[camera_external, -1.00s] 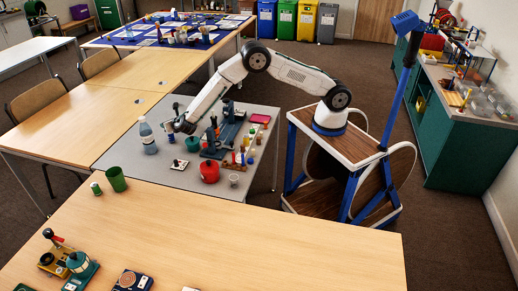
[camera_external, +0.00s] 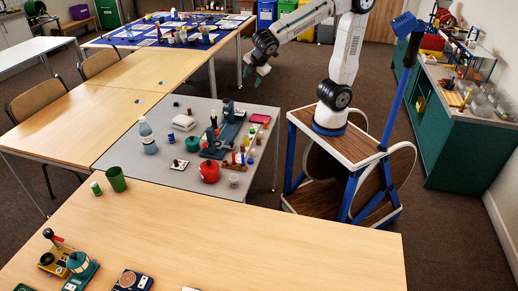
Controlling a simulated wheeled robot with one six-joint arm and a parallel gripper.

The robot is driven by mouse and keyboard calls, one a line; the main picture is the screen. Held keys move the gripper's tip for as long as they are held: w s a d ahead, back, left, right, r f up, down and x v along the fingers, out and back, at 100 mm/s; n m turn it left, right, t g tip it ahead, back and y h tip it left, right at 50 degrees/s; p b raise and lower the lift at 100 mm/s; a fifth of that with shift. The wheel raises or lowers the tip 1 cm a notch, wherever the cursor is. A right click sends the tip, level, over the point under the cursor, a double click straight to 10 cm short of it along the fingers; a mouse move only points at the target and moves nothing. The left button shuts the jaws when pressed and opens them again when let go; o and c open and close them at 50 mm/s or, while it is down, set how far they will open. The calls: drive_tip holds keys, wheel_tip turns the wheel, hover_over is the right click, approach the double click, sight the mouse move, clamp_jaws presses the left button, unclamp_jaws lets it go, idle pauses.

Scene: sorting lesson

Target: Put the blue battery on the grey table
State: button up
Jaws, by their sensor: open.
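The grey table (camera_external: 205,181) stands in the middle, with many small things on it. I cannot pick out the blue battery with certainty; a small blue item (camera_external: 251,160) stands among small coloured items at the table's right edge, too small to identify. My gripper (camera_external: 256,76) is open, raised above and behind the grey table's far right side, in front of the blue-covered table. Nothing is clearly seen between its fingers.
A clear bottle (camera_external: 147,136), a white box (camera_external: 183,123), a blue-grey device (camera_external: 224,132) and a red pot (camera_external: 209,171) crowd the grey table. A green cup (camera_external: 116,179) stands on the front wooden table (camera_external: 250,235). The grey table's front left strip is bare.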

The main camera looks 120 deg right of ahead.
drive_tip(key=s+a+f+m+y, duration=0.1)
drive_tip(key=s+a+m+y, duration=0.1)
drive_tip(key=s+a, duration=0.5)
drive_tip(key=s+a+f+m+y, duration=0.2)
drive_tip(key=s+a, duration=0.4)
drive_tip(key=s, duration=0.5)
drive_tip(key=shift+s+a+t+y, duration=0.2)
drive_tip(key=shift+a+t+y, duration=0.2)
drive_tip(key=shift+y, duration=0.5)
